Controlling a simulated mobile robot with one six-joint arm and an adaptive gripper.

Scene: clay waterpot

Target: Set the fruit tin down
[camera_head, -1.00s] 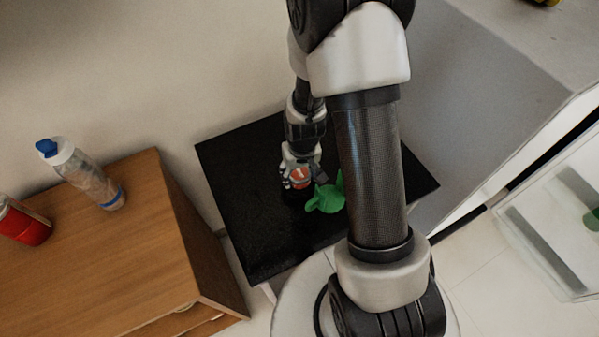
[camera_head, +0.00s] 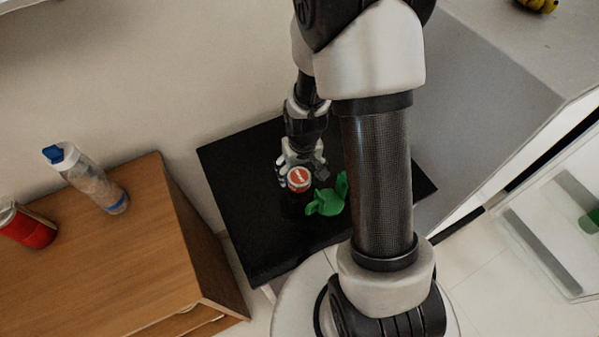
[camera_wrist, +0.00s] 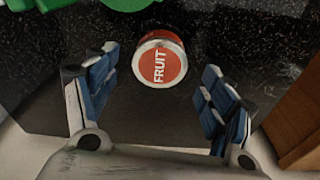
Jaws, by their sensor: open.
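The fruit tin (camera_head: 299,180) is small and silver-rimmed with a red top. It stands on the black tabletop (camera_head: 250,240), beside the green waterpot (camera_head: 327,197). In the wrist view the tin (camera_wrist: 159,61) shows its "FRUIT" label, just beyond and between the fingertips. My gripper (camera_head: 297,172) is at the tin in the head view. In the wrist view my gripper (camera_wrist: 158,75) has its blue-padded fingers spread wide, with dark gaps between them and the tin. The green waterpot (camera_wrist: 60,4) shows only partly at the top of the wrist view.
A wooden cabinet (camera_head: 100,250) on the left holds a clear bottle with a blue cap (camera_head: 88,180) and a red can (camera_head: 28,228). A grey counter (camera_head: 490,90) lies to the right. The front left of the black tabletop is clear.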

